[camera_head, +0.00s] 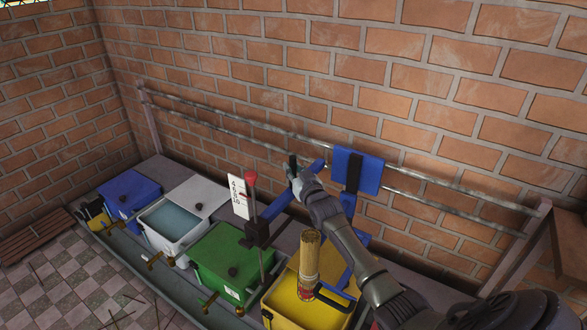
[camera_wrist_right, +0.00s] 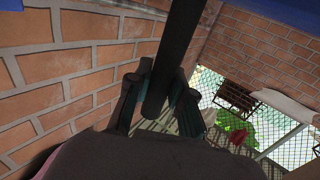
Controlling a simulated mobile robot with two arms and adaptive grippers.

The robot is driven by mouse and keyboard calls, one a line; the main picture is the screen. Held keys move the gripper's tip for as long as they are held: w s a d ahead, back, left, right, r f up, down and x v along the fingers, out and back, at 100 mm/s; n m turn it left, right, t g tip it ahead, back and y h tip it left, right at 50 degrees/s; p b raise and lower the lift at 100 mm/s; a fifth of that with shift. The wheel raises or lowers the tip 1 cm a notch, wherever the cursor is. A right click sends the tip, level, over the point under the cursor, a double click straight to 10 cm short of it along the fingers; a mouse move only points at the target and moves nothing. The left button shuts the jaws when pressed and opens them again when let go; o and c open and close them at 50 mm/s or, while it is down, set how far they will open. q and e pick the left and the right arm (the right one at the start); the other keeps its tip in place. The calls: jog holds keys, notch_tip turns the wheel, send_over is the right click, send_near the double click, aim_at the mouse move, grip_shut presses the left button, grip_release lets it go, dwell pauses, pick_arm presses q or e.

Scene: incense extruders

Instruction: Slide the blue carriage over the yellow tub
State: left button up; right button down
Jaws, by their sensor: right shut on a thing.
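The blue carriage (camera_head: 357,170) sits on the two metal rails along the brick wall, with blue arms reaching forward and down. The yellow tub (camera_head: 285,309) stands at the front, below the carriage. Part of the carriage's blue frame comes down near the tub's back edge, partly behind my right arm. My right gripper (camera_head: 294,180) is up by the rails, left of the blue plate, shut on a dark bar. In the right wrist view the dark bar (camera_wrist_right: 160,75) passes between the fingers. My left gripper is not in view.
A tan cylinder (camera_head: 309,258) with a red base stands over the yellow tub. The green tub (camera_head: 222,262), white tub (camera_head: 182,222) and blue tub (camera_head: 128,193) stand in a row leftward. A red-knobbed lever (camera_head: 251,180) rises beside a white number board (camera_head: 238,197) near the green tub.

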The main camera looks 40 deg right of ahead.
jog(key=shift+s+d, duration=0.15)
jog(key=shift+s, duration=0.1)
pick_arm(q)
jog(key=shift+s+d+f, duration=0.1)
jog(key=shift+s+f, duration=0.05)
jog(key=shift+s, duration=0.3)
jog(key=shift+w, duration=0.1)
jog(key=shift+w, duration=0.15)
pick_arm(e)
jog(key=c, duration=1)
grip_release()
jog(key=shift+s, duration=0.35)
jog(key=s, duration=0.3)
jog(key=s+a, duration=0.1)
jog(key=s, duration=0.3)
jog(key=s+a, duration=0.1)
jog(key=s, duration=0.3)
jog(key=shift+a, duration=0.2)
